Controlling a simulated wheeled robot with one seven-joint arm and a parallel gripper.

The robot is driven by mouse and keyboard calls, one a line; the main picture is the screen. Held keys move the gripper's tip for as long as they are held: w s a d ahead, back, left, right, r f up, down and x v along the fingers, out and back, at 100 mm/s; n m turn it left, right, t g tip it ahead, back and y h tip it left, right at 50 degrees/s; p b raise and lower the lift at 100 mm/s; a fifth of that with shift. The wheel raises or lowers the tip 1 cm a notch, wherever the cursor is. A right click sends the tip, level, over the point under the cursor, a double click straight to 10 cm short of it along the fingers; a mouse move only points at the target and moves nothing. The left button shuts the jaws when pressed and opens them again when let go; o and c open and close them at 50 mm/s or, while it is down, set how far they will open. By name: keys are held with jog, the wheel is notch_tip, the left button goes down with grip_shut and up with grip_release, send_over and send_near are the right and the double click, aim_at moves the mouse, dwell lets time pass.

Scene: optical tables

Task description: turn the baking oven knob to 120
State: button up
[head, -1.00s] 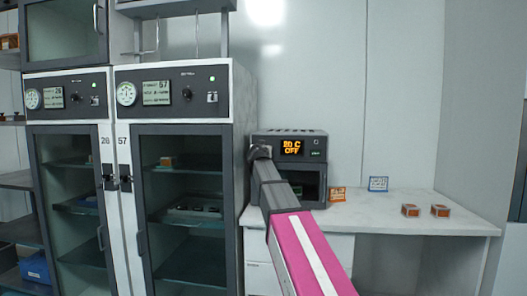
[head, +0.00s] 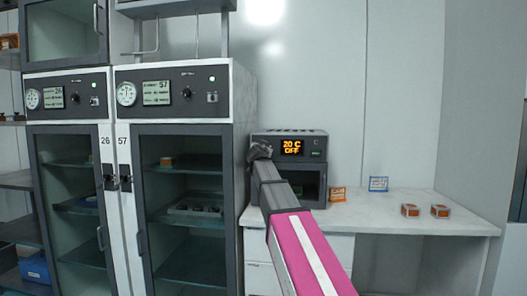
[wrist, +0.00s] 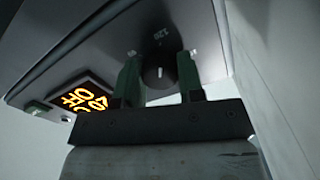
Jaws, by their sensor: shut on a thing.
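The baking oven (head: 316,166) is a small dark box with a window, standing on the white bench. Its orange display (head: 291,147) reads 20 C and OFF; the display also shows tilted in the wrist view (wrist: 82,101). My gripper (head: 259,150) is at the upper left of the oven front, hiding the knob in the head view. In the wrist view, the dark round knob (wrist: 160,74) sits between the two fingers of my gripper (wrist: 160,68), which is shut on it. A small light mark shows on the knob. The label 120 (wrist: 160,33) is printed on the panel near the knob.
A tall cabinet marked 57 (head: 243,110) stands close to the left of the oven. Small orange boxes (head: 411,210) and a blue-framed card (head: 378,184) are on the bench (head: 460,227) to the right. The bench's right part is mostly clear.

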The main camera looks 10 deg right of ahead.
jog(key=o, duration=0.9)
jog(key=shift+s, duration=0.15)
jog(key=v, duration=1)
jog(key=shift+s+a, duration=0.15)
jog(key=shift+s, duration=0.2)
